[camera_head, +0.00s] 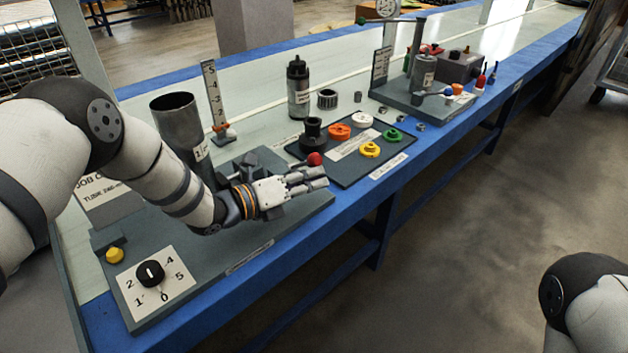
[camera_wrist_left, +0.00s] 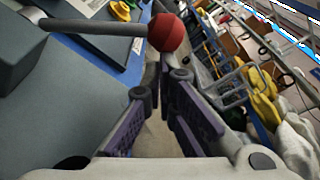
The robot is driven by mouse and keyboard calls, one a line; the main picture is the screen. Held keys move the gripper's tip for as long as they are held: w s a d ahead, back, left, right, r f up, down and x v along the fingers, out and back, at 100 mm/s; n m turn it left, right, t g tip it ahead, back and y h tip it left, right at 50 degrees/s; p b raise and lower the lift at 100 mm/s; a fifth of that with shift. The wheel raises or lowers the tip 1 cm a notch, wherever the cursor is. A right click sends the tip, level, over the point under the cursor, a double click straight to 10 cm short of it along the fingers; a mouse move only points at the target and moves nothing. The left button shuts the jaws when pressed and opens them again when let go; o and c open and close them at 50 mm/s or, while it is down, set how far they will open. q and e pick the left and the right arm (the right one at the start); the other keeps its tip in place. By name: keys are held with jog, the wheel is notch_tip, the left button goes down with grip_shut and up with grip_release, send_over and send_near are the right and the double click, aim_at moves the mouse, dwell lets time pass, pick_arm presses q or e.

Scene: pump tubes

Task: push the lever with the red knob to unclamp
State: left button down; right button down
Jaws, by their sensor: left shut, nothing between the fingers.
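The red knob (camera_head: 315,159) sits at the end of the lever, just beyond my left gripper (camera_head: 318,178) in the head view. In the left wrist view the red knob (camera_wrist_left: 166,33) is at top centre, on a grey lever rod (camera_wrist_left: 95,26) that runs in from the left from a dark block (camera_wrist_left: 15,45). My left gripper is shut and empty, its fingertips close below the knob; I cannot tell whether they touch it. The clamp block (camera_head: 252,165) beside the dark tube (camera_head: 181,125) is partly hidden by my left arm. My right gripper is out of view; only part of my right arm shows.
A numbered dial (camera_head: 150,274) and a yellow button (camera_head: 115,255) are on the near end of the grey base. A dark tray (camera_head: 335,173) with coloured rings lies to the right. A black bottle (camera_head: 298,88) stands behind. The blue table edge (camera_head: 350,205) borders open floor.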

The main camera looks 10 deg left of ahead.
pick_arm(q)
jog(key=shift+a+r, duration=0.1)
jog(key=shift+r, duration=0.1)
jog(key=shift+w+a+r+n, duration=0.2)
jog(key=shift+r+n, duration=0.2)
jog(key=shift+n, duration=0.05)
jog(key=shift+w+a+r+n, duration=0.15)
jog(key=shift+r+n, duration=0.25)
jog(key=shift+n, duration=0.05)
jog(key=shift+w+a+r+n+h, duration=0.25)
jog(key=shift+r+n, duration=0.15)
jog(key=shift+n, duration=0.1)
jog(key=shift+w+a+r+n+h, duration=0.1)
jog(key=shift+a+r+n+h, duration=0.15)
jog(key=shift+r+n, duration=0.2)
jog(key=shift+w+a+r+n, duration=0.45)
jog(key=shift+w+a+r, duration=0.1)
jog(key=shift+a+r, duration=0.1)
notch_tip(320, 180, up, 10)
send_over(310, 159)
jog(key=a, duration=0.2)
jog(key=shift+w+a, duration=0.1)
jog(key=shift+w, duration=0.1)
